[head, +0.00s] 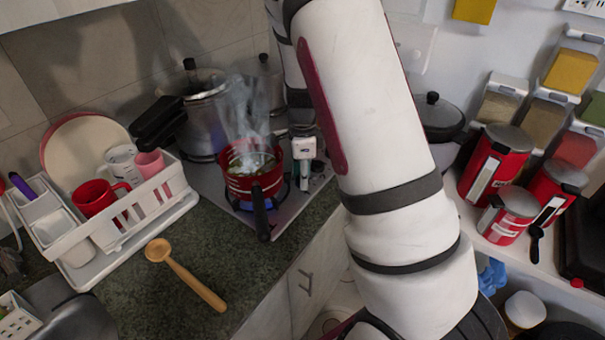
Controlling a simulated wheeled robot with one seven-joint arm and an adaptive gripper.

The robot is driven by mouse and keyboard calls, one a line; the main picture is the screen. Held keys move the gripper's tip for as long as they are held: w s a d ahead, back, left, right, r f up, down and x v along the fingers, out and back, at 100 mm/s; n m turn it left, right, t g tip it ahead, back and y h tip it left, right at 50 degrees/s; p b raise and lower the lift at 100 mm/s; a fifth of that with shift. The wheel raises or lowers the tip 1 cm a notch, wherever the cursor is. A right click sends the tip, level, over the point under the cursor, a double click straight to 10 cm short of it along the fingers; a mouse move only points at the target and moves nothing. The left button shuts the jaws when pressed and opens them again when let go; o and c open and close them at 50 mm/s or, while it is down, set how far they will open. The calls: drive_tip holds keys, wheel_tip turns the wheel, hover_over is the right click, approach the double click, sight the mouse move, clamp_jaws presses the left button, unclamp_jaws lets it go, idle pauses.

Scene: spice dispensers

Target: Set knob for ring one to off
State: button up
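The gas stove (209,182) stands on the counter, left of my arm. A red saucepan (240,185) with a dark handle sits on its front burner. A blue flame (232,203) burns under the pan, and steam rises from it. My gripper (304,176) points down over the right side of the stove, just right of the pan. It is small in view, and I cannot tell whether its fingers are open or shut. The knob for ring one cannot be made out; the stove's right edge is partly hidden by my gripper and arm.
A pressure cooker (207,118) stands behind the pan. A white dish rack (150,205) with cups is at left. A wooden ladle (185,274) lies on the counter. Red canisters (495,165) and a lidded pot (440,116) are right of my arm.

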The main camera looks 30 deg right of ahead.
drive_tip(key=c, duration=0.4)
drive_tip(key=shift+n, duration=1.4)
drive_tip(key=o, duration=1.1)
wheel_tip(320, 180, up, 12)
drive_tip(key=shift+r, duration=0.1)
